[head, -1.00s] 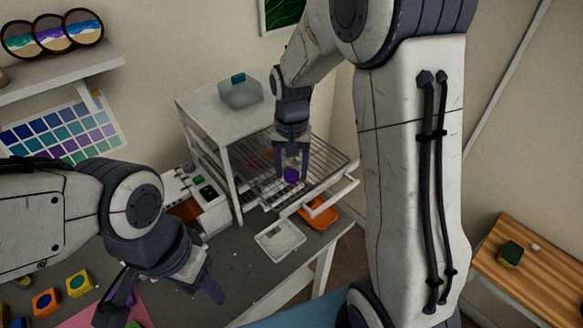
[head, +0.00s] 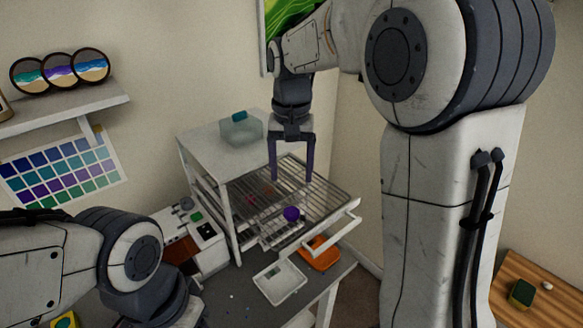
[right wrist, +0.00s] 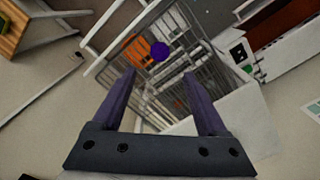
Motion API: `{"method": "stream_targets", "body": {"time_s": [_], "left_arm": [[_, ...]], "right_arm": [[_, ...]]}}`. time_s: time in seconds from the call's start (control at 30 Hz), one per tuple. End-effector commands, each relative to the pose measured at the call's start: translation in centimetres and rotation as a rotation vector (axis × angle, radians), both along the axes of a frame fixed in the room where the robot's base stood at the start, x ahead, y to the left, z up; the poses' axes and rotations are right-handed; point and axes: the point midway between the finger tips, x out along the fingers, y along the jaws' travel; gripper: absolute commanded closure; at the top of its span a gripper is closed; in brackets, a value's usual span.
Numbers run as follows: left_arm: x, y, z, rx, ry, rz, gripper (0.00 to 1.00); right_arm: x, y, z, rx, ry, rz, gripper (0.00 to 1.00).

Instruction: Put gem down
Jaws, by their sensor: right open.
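The purple gem (head: 291,213) rests on the pulled-out wire rack (head: 322,200) of the white shelf unit, near its front edge. It also shows in the right wrist view (right wrist: 160,51), beyond the fingertips. My right gripper (head: 291,180) is open and empty above the rack, pointing down, with clear space between it and the gem. In the right wrist view its two fingers (right wrist: 169,82) are spread wide with nothing between them. My left arm shows at the lower left of the head view, but its fingers are out of frame.
A glass container with a teal lid (head: 240,128) stands on the unit's top. A white tray (head: 279,282) and an orange tray (head: 321,254) lie below the rack. Small reddish items lie farther back on the rack.

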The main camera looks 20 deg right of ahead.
Motion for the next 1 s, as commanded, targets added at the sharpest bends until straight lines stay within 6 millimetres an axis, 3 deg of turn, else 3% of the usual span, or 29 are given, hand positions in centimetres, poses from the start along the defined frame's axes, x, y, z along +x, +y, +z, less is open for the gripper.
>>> {"method": "stream_targets", "body": {"time_s": [0.27,0.37,0.47,0.6,0.7,0.83,1.0], "left_arm": [[0.0,0.0,-0.2,0.000,0.000,0.001,0.50],[0.0,0.0,-0.2,0.000,0.000,0.001,0.50],[0.0,0.0,-0.2,0.000,0.000,0.000,0.50],[0.0,0.0,-0.2,0.000,0.000,0.000,0.50],[0.0,0.0,-0.2,0.000,0.000,0.000,0.50],[0.0,0.0,-0.2,0.000,0.000,0.000,0.50],[0.0,0.0,-0.2,0.000,0.000,0.000,0.50]], "right_arm": [[-0.1,0.1,1.5,0.000,0.001,0.002,0.24],[-0.9,1.4,1.2,0.004,-0.001,0.054,0.24],[-3.7,5.1,0.3,0.017,-0.007,0.210,0.24],[-10.7,10.7,-2.3,0.042,-0.021,0.541,0.24],[-16.0,12.9,-4.3,0.059,-0.031,0.763,0.24],[-21.0,13.7,-6.5,0.075,-0.039,0.972,0.24],[-23.5,13.6,-7.7,0.081,-0.045,1.078,0.24]]}}
